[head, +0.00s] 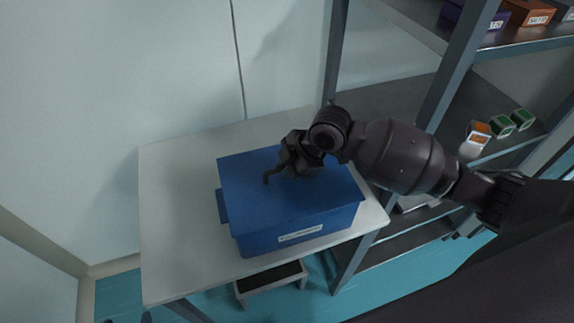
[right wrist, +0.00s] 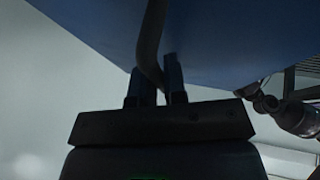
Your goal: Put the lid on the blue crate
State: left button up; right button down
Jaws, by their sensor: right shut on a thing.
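The blue crate (head: 290,236) stands on a pale table, with a label on its front wall. The blue lid (head: 245,195) covers its top and looks close to or on the rim; a small gap cannot be ruled out. My right gripper (head: 290,165) is above the lid and shut on its dark handle (head: 267,179). In the right wrist view the two fingers (right wrist: 158,82) pinch the handle, with the lid (right wrist: 220,35) filling the top.
The table (head: 175,225) has free room left of the crate. A metal shelf rack (head: 345,55) stands close on the right, holding several small boxes (head: 502,125). A low step stool (head: 270,280) is on the teal floor. A wall is behind the table.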

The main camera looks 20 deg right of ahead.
jog(key=shift+f, duration=0.3)
dwell(0.8)
jog(key=c, duration=1.1)
grip_release()
jog(key=v, duration=1)
jog(key=shift+d+r+b, duration=0.2)
jog(key=shift+r+b, duration=0.15)
jog(key=shift+s, duration=0.1)
